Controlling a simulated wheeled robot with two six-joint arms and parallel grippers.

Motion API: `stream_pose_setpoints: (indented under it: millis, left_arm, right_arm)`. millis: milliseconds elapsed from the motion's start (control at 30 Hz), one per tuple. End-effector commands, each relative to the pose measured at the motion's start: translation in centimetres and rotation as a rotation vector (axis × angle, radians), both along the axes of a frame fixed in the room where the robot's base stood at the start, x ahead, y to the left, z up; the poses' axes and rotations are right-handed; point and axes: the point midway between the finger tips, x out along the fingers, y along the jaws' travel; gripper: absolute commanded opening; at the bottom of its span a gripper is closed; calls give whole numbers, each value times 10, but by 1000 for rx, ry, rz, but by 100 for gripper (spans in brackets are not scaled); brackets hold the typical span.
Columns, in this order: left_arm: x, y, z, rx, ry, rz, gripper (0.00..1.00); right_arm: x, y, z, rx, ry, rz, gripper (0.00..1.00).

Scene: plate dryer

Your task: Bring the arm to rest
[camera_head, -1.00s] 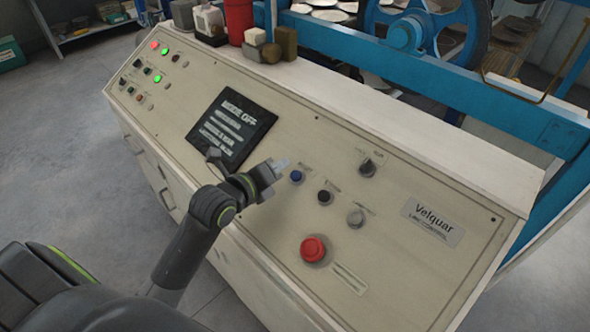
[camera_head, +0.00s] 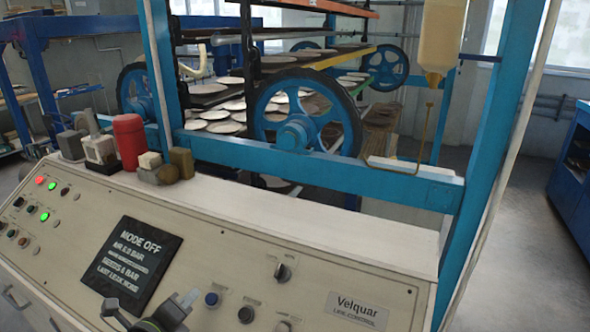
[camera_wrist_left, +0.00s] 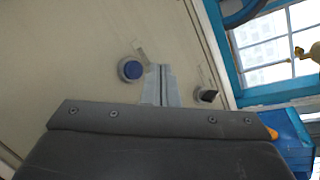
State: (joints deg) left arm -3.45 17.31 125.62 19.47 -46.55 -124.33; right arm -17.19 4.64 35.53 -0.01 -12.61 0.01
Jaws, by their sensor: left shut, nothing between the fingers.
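My left gripper (camera_head: 190,297) shows at the bottom of the head view, in front of the sloped control panel (camera_head: 75,232). Its fingers are shut with nothing between them. In the left wrist view the closed fingertips (camera_wrist_left: 159,70) point at the panel between the blue button (camera_wrist_left: 131,69) and the black selector knob (camera_wrist_left: 207,96). I cannot tell whether the tips touch the panel. The blue button also shows in the head view (camera_head: 212,299), just right of the fingertips. My right gripper is not in view.
A dark screen (camera_head: 133,265) reading "MODE OFF" sits left of the gripper. A red canister (camera_head: 129,140) and small blocks stand on the panel's top ledge. Behind it rises a blue frame (camera_head: 320,175) with wheels and racks of plates. Open floor (camera_head: 520,235) lies to the right.

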Motion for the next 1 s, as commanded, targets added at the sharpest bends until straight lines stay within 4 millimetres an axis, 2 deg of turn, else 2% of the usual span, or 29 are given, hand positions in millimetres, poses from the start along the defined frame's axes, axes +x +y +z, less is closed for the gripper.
stream_pose_setpoints:
  millis: [267, 500, 800, 1000]
  left_arm:
    - [-48, 7, -49, -366, 257, 220, 0]
    - [-100, 16, -87, -707, 457, 516, 0]
    - [-173, 27, -121, -1100, 602, 987, 0]
    - [-223, 33, -136, -1325, 608, 1333, 0]
  right_arm:
    - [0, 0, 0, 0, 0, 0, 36]
    - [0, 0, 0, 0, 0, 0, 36]
    - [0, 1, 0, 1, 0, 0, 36]
    - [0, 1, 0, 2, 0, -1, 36]
